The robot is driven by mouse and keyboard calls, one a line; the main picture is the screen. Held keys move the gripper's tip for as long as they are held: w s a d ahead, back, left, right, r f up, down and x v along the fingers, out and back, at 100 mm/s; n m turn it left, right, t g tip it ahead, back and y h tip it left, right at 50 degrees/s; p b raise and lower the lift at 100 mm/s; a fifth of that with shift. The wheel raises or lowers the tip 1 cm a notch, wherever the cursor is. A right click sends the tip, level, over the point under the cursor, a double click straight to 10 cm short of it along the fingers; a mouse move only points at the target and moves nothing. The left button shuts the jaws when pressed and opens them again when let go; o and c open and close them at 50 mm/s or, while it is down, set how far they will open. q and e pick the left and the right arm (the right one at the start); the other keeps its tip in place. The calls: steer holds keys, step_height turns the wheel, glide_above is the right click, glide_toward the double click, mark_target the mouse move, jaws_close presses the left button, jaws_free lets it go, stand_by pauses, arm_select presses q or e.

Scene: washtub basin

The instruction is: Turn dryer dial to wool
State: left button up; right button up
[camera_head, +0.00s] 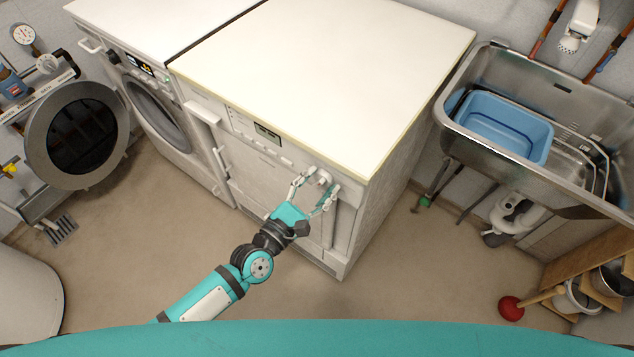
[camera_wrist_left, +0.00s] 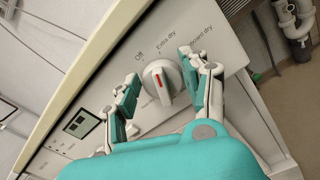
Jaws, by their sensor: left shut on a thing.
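The dryer (camera_head: 200,142) is a white machine under a cream worktop. Its dial (camera_head: 323,178) sits at the right end of the front panel. In the left wrist view the dial (camera_wrist_left: 162,82) is a round white knob with a red mark, with "Off", "Extra dry" and a partly covered "...board dry" around it. The mark points roughly up, near "Off" and "Extra dry"; no "wool" label is readable. My left gripper (camera_head: 316,186) is shut on the dial, one finger on each side; both fingers also show in the wrist view (camera_wrist_left: 158,72). My right gripper is not in view.
A small display (camera_head: 267,133) is left of the dial. A front-loading washer (camera_head: 155,110) stands farther left. A steel sink (camera_head: 480,160) with a blue tub (camera_head: 505,125) is at the right.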

arm_select(q)
steer(key=m, duration=0.9)
steer(key=f+m+p, duration=0.1)
steer(key=m, duration=0.3)
steer(key=shift+s+d+f+m, duration=0.15)
steer(key=shift+d+m, duration=0.1)
steer(key=shift+m, duration=0.15)
steer(key=m, duration=0.4)
steer(key=shift+f+p, duration=0.2)
steer(key=shift+p, duration=0.1)
steer(key=m, duration=0.4)
steer(key=shift+a+f+p, duration=0.15)
steer(key=shift+p, duration=0.15)
steer(key=shift+w+a+f+m+p, duration=0.1)
steer(key=shift+w+a+m+p, duration=0.1)
steer(key=shift+m, duration=1.9)
steer(key=shift+w+a+f+m+p, duration=0.15)
steer(key=shift+m+p, duration=0.1)
steer(key=shift+m, duration=1.85)
steer(key=shift+w+a+r+m+p, duration=0.1)
steer(key=shift+a+m+p, duration=0.1)
steer(key=shift+m, duration=1.9)
